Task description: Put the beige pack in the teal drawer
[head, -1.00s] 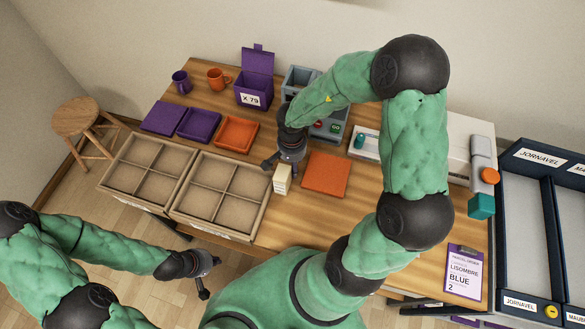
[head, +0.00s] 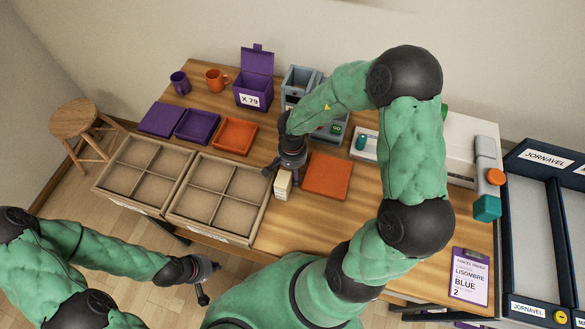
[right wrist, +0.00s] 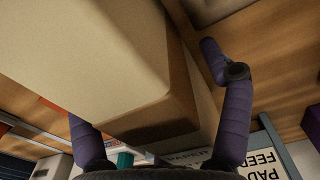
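The beige pack (head: 283,184) is a small upright box on the wooden table, between the divided trays and the orange mat. My right gripper (head: 284,170) is directly above and behind it, pointing down. In the right wrist view the pack (right wrist: 90,60) fills the left and middle. The right gripper's fingers (right wrist: 160,125) are spread, with a gap beside the right finger; the pack partly hides the left finger. My left gripper (head: 209,282) is open and empty, low in front of the table. I cannot make out a teal drawer; a teal block (head: 487,208) shows at the right.
Two divided trays (head: 258,207) line the table's left front. An orange mat (head: 327,176) lies right of the pack. Purple and orange trays (head: 236,134), mugs (head: 217,80) and a purple box (head: 254,92) stand behind. A clipboard (head: 469,277) lies at the right front.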

